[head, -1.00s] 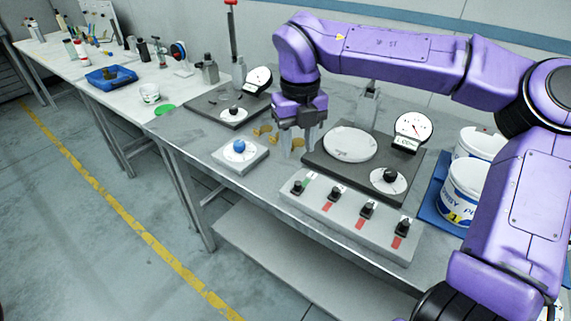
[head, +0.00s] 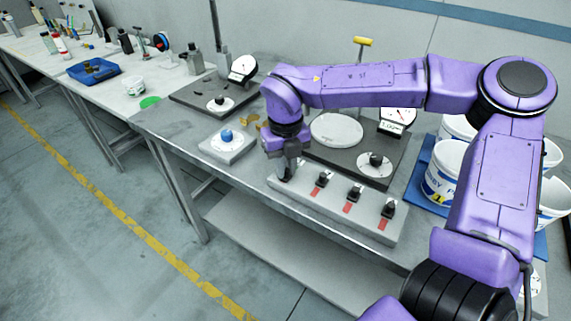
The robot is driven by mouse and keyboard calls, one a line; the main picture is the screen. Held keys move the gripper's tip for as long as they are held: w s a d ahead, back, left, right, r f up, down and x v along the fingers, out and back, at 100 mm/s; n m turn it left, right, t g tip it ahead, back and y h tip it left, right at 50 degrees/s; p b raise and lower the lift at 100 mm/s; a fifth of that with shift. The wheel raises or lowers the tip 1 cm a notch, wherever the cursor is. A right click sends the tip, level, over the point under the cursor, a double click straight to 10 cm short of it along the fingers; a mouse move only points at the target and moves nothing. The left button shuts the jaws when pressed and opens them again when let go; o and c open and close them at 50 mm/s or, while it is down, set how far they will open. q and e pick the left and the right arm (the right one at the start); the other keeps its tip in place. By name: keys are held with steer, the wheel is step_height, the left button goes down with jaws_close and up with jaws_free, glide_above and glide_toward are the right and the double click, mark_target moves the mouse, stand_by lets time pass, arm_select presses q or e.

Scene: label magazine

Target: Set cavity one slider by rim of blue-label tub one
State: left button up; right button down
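A grey slider panel (head: 335,212) lies along the table's front edge. The leftmost slider is mostly hidden behind my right gripper (head: 285,174), which points down at that end of the panel. Whether its fingers are open or closed on the knob cannot be told. A white tub with a blue label and a yellow number 1 (head: 443,172) stands at the right, partly behind my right arm. My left gripper is out of view.
Behind the panel is a dark scale base (head: 350,160) with a round white plate (head: 337,129), a black knob and a dial (head: 397,117). A blue-knobbed box (head: 227,141) sits left of the gripper. More white tubs stand on a blue mat (head: 414,196) at the right.

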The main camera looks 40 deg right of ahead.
steer(key=shift+w+d+r+p, duration=0.2)
steer(key=shift+d+p, duration=0.2)
steer(key=shift+w+d+p, duration=0.25)
steer(key=shift+d+p, duration=0.1)
steer(key=shift+d, duration=0.2)
steer(key=shift+w+d+p, duration=0.2)
steer(key=shift+d+p, duration=0.15)
steer(key=shift+d, duration=0.2)
steer(key=shift+w+d+f, duration=0.1)
steer(key=shift+w+d, duration=0.05)
steer(key=shift+d, duration=0.15)
steer(key=shift+a, duration=0.1)
steer(key=c, duration=1.3)
jaws_free()
steer(key=shift+o, duration=1.2)
steer(key=shift+d, duration=0.2)
